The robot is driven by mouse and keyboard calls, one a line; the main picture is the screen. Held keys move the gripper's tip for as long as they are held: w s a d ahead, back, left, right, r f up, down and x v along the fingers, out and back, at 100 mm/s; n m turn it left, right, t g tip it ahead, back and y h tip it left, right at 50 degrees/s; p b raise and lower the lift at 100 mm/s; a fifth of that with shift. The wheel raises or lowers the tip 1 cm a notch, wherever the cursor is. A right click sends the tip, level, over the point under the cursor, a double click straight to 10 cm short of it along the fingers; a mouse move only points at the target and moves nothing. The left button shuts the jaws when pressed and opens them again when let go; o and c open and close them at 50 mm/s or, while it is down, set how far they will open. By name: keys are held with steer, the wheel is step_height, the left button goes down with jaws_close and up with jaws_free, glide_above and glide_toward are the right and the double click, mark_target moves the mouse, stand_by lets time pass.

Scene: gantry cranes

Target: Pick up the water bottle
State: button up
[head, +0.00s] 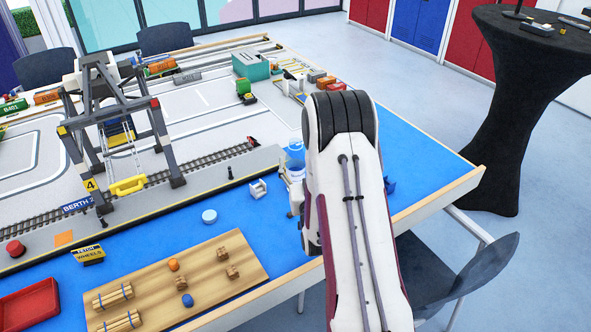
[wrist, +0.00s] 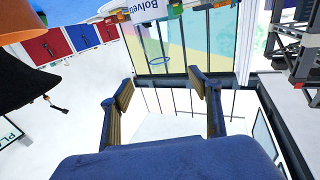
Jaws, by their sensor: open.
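A water bottle (head: 294,172), clear blue at the top with a pale body, stands in the head view just left of my arm. My arm seems to hide part of it, and its base is not clear. In the wrist view my gripper (wrist: 160,88) has its two fingers spread wide with nothing between them. The bottle is not recognisable in that view. In the head view my gripper is mostly hidden behind my arm, so its gap to the bottle cannot be told.
The blue table strip (head: 425,150) holds a white bracket (head: 258,189), a round disc (head: 209,216) and a wooden board (head: 180,285) with small parts. A gantry crane (head: 112,125) stands left. A chair (head: 455,265) and black pedestal table (head: 515,110) are right.

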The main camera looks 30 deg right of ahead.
steer(key=shift+f, duration=0.15)
glide_toward(297, 170)
steer(key=shift+x, duration=2.6)
steer(key=shift+w, duration=0.15)
steer(key=shift+x, duration=2.8)
steer(key=shift+d, duration=0.1)
steer(key=c, duration=1.3)
